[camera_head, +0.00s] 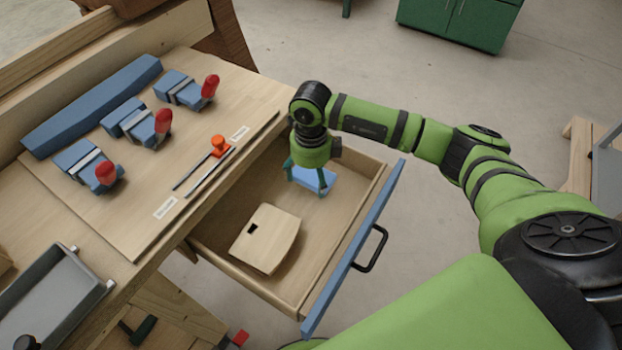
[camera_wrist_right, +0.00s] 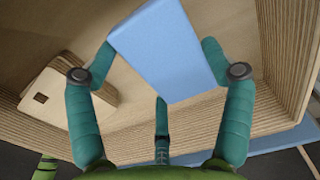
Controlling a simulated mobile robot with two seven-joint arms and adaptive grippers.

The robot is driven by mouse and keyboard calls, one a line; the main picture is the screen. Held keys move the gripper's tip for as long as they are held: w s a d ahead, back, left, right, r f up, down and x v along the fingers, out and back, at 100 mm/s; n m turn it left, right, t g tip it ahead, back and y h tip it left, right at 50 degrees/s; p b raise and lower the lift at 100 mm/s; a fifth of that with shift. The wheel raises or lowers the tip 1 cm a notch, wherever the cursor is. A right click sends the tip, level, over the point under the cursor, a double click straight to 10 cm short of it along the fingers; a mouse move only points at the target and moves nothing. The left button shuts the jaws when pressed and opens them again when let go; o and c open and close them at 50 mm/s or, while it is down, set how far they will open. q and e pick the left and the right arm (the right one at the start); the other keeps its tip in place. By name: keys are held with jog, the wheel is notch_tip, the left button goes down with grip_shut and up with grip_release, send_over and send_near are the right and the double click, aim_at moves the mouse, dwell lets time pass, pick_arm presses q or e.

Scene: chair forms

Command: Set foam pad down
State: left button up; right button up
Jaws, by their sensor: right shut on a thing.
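The light blue foam pad (camera_head: 318,181) is at the far end of the open drawer, low over or on its floor. I cannot tell whether it touches the floor. My right gripper (camera_head: 310,174) points down into the drawer and is shut on the pad. In the right wrist view the pad (camera_wrist_right: 168,52) is a flat block between two teal fingers (camera_wrist_right: 157,58), one on each side, with a third finger below. The drawer (camera_head: 372,215) has a blue front edge and black handle. My left gripper is in neither view.
A wooden seat piece (camera_head: 265,238) with a dark slot lies in the drawer's near part. Blue clamps with red knobs (camera_head: 130,122), a blue bar (camera_head: 90,107) and an orange-knobbed tool (camera_head: 219,146) are on the bench. A grey tray (camera_head: 62,300) stands at lower left.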

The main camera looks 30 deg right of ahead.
aim_at(311, 178)
notch_tip(311, 178, down, 2)
jog(key=shift+s+f+p, duration=0.1)
jog(key=shift+f+p, duration=0.1)
jog(key=shift+p, duration=0.15)
jog(key=shift+f, duration=0.3)
jog(key=shift+f+b, duration=0.2)
jog(key=shift+b, duration=0.1)
jog(key=o, duration=0.7)
jog(key=shift+r, duration=0.1)
